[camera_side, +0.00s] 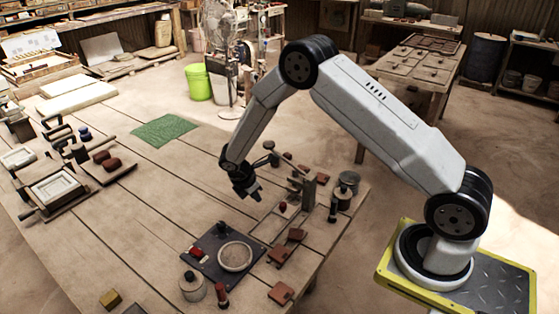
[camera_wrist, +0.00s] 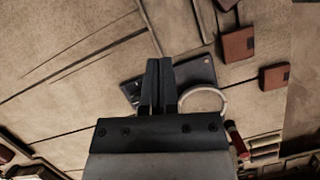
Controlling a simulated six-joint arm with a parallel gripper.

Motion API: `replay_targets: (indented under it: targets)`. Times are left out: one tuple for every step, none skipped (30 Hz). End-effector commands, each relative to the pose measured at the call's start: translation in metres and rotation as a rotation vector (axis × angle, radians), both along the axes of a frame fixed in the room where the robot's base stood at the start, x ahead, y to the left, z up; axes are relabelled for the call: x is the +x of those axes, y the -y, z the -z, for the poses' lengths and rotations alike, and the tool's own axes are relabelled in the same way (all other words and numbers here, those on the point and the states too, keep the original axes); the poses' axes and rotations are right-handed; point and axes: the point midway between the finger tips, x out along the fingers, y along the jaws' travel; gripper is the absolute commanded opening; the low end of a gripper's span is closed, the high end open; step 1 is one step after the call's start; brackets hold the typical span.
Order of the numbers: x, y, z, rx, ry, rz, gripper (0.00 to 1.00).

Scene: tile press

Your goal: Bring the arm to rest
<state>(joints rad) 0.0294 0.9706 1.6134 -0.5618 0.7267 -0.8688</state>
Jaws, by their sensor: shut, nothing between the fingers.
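My gripper (camera_side: 247,188) hangs at the end of my bent arm above the wooden table (camera_side: 150,230), in the middle of the side view. In the wrist view the two dark fingers of my gripper (camera_wrist: 159,66) are together with nothing between them. The gripper is apart from the things on the table. Below and in front of it in the side view lies a dark board (camera_side: 207,266) with a round pale dish (camera_side: 236,257) on it. The fingers hide part of that board (camera_wrist: 200,71) in the wrist view.
A wooden post press (camera_side: 308,192) stands just right of my gripper. Reddish-brown tiles (camera_side: 281,293) lie at the table's right side. A framed mould (camera_side: 56,190) and dark hand tools stand at the left. A green mat (camera_side: 164,130) lies behind. The table's middle left is clear.

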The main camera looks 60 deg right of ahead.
Motion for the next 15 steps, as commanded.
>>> replay_targets:
  targets:
    - [-0.001,-0.001,-0.004,0.005,0.009,0.012,0.0]
    - [-0.002,-0.002,-0.006,0.008,0.015,0.022,0.0]
    - [-0.004,-0.004,-0.01,0.014,0.026,0.04,0.0]
    - [-0.005,-0.005,-0.013,0.018,0.034,0.054,0.0]
    - [-0.007,-0.006,-0.017,0.024,0.043,0.071,0.0]
    - [-0.01,-0.009,-0.022,0.032,0.058,0.097,0.0]
    - [-0.012,-0.01,-0.027,0.04,0.069,0.118,0.0]
    - [-0.015,-0.012,-0.031,0.047,0.083,0.141,0.0]
    - [-0.019,-0.015,-0.038,0.058,0.1,0.175,0.0]
    - [-0.022,-0.017,-0.043,0.066,0.114,0.201,0.0]
    - [-0.025,-0.019,-0.048,0.076,0.128,0.23,0.0]
    - [-0.03,-0.022,-0.055,0.088,0.147,0.268,0.0]
    - [-0.034,-0.025,-0.06,0.098,0.161,0.298,0.0]
    - [-0.037,-0.027,-0.065,0.108,0.176,0.326,0.0]
    - [-0.043,-0.03,-0.072,0.121,0.194,0.367,0.0]
